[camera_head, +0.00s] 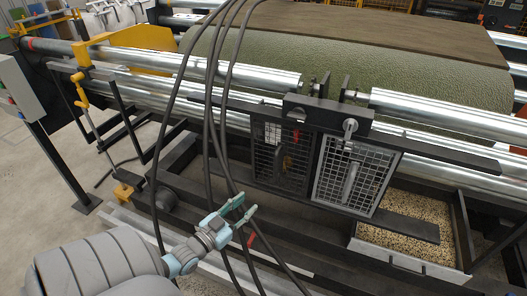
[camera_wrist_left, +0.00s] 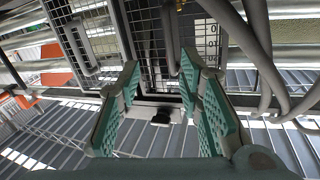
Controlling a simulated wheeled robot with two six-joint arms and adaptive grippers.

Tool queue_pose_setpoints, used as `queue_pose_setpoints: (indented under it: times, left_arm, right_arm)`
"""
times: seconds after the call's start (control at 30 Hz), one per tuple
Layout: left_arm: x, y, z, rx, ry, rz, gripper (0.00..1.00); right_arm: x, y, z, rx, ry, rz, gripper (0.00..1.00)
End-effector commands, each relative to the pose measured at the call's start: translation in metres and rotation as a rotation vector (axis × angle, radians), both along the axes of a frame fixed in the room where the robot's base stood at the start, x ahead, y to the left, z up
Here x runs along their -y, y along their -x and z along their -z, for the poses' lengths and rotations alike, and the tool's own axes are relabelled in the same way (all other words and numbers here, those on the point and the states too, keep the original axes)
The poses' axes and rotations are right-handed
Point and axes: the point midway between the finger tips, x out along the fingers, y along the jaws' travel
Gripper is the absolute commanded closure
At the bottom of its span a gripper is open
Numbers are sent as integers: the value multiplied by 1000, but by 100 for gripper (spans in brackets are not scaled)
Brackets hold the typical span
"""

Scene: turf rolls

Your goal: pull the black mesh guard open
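The black mesh guard (camera_head: 281,160) hangs in a dark frame below the steel rollers and looks closed. A small reddish part shows behind its mesh. In the left wrist view the black mesh guard (camera_wrist_left: 146,38) is ahead, with a dark upright bar-like handle (camera_wrist_left: 168,38) on it. My left gripper (camera_head: 245,207) has teal fingers and is below and left of the guard, apart from it. In the wrist view its fingers (camera_wrist_left: 161,80) are spread with nothing held between them. My right gripper is in neither view.
A silver mesh guard (camera_head: 350,178) with a handle sits right beside the black one. Black hoses (camera_head: 212,110) hang in front, close to my left arm. A tray of pellets (camera_head: 405,232) stands lower right. A control box (camera_head: 18,92) on a post is at left.

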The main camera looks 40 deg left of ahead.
Motion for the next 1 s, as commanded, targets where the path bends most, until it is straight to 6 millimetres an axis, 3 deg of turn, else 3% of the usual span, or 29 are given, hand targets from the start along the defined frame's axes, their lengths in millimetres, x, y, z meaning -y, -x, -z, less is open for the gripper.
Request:
queue_pose_setpoints:
  times: [0.03,0.13,0.2,0.27,0.4,0.47,0.67,0.87,1.0]
  left_arm:
    - [10,-2,37,-31,-112,106,67]
    - [40,0,88,-229,-288,336,67]
    - [37,-4,99,-338,-351,317,67]
    - [29,-14,77,-321,-340,214,67]
    - [16,-30,-17,-71,-112,-6,67]
    - [7,-30,-34,1,-2,-60,67]
    - [-4,-41,-37,40,151,-101,67]
    - [-10,-91,-37,46,159,-99,67]
    - [-18,-130,-41,38,160,-104,67]
  right_arm:
    - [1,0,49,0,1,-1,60]
    - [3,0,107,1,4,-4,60]
    - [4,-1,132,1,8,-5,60]
    - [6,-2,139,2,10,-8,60]
    - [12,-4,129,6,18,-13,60]
    - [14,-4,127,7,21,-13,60]
    - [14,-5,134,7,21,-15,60]
    - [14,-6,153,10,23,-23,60]
    - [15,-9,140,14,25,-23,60]
